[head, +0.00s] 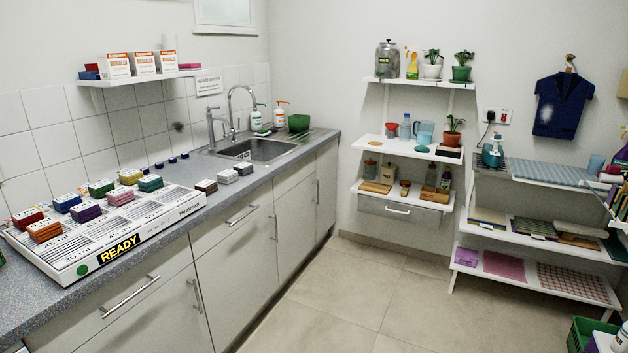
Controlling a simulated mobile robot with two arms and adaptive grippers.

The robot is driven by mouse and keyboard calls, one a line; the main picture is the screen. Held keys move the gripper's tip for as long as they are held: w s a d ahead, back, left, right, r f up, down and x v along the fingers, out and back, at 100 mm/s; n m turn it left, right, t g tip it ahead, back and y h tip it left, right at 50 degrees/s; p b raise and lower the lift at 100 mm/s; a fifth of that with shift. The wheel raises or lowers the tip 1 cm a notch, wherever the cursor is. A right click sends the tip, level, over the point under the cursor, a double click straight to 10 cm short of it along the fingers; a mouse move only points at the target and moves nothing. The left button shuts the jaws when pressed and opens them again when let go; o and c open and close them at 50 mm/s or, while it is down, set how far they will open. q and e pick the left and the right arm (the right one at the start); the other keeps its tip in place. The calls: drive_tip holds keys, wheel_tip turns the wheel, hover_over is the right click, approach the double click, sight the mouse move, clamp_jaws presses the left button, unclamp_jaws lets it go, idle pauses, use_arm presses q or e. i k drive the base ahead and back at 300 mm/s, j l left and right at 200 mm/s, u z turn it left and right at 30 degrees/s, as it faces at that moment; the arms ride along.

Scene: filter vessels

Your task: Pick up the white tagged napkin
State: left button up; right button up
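I cannot make out a napkin that is clearly white with a tag. Several small folded, block-like stacks in different colours stand on the white READY board (150,232) on the counter at left; some seem to carry pale tags, too small to read. Among them are a red stack (28,217), an orange one (45,231) and a purple one (85,212). A light grey stack (228,177) and a brown one (206,186) lie on the counter beyond the board. Flat cloths, one pink (504,266) and one red-checked (572,280), lie on the low right shelf. Neither gripper is in view.
A sink (262,150) with a tap is set in the counter (325,133). Shelves with pots, bottles and jars stand at the back wall. A green crate (588,332) is on the floor at lower right. The tiled floor (400,310) in the middle is clear.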

sight(229, 175)
drive_tip(key=i+u, duration=0.15)
drive_tip(key=i, duration=0.35)
drive_tip(key=i+l+u, duration=0.15)
drive_tip(key=i, duration=0.3)
drive_tip(key=i+l+u, duration=0.15)
drive_tip(key=i, duration=0.35)
drive_tip(key=i+l+u, duration=0.15)
drive_tip(key=i, duration=0.3)
drive_tip(key=l, duration=0.1)
